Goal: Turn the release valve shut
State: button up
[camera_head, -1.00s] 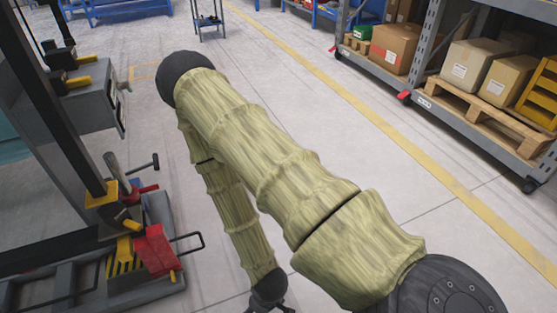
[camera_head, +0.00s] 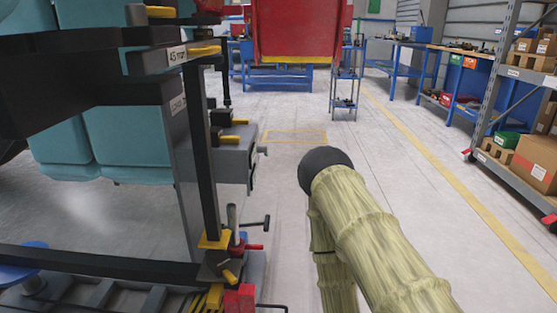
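A grey and black machine stand with a jack-like unit (camera_head: 232,225) at its foot is at the left of the head view. A small black T-shaped handle (camera_head: 258,222) and a red lever (camera_head: 246,247) stick out to the right from this unit. A red block (camera_head: 240,298) sits below them, with a thin black bar to its right. I cannot tell for sure which of these is the release valve. My arm, in a pale bamboo-like cover, is right of the unit, apart from it in the picture. My gripper is below the picture's edge and hidden.
A grey box with a small knob (camera_head: 228,158) juts from the stand above the unit. Teal seats (camera_head: 140,140) are behind it. Open floor (camera_head: 290,200) lies between the stand and my arm. A shelf rack with cartons (camera_head: 540,162) stands at the right, blue workbenches at the back.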

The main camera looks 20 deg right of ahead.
aim_at(260, 149)
jog(key=z, duration=0.75)
jog(key=i, duration=1.3)
jog(key=u, duration=0.55)
